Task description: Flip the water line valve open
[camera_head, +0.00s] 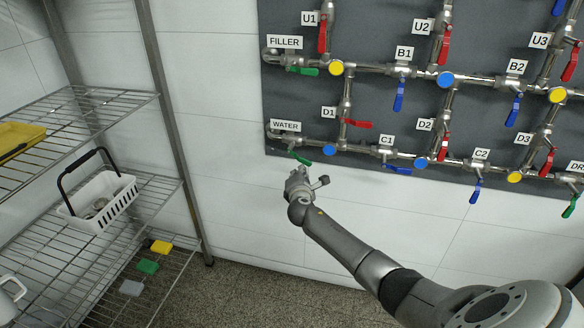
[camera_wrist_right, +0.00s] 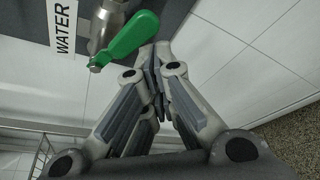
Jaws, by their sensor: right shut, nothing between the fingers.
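The water line valve has a green handle (camera_head: 300,158) under the WATER label (camera_head: 285,126), at the lower left of the pipe panel (camera_head: 290,100). The handle slants down to the right from its pivot. In the wrist view the green handle (camera_wrist_right: 128,36) is close, beside the WATER label (camera_wrist_right: 62,25). My right gripper (camera_head: 299,174) is just below the handle. In the wrist view its fingertips (camera_wrist_right: 155,60) are shut together and empty. They are very near the handle's rounded end; I cannot tell if they touch. My left gripper is not in view.
Other valves sit nearby: D1 with a red handle (camera_head: 357,123), C1 with a blue handle (camera_head: 397,170), and FILLER with a green handle (camera_head: 302,71). A wire shelf (camera_head: 110,205) with a white basket (camera_head: 97,201) stands left. The wall below the panel is clear.

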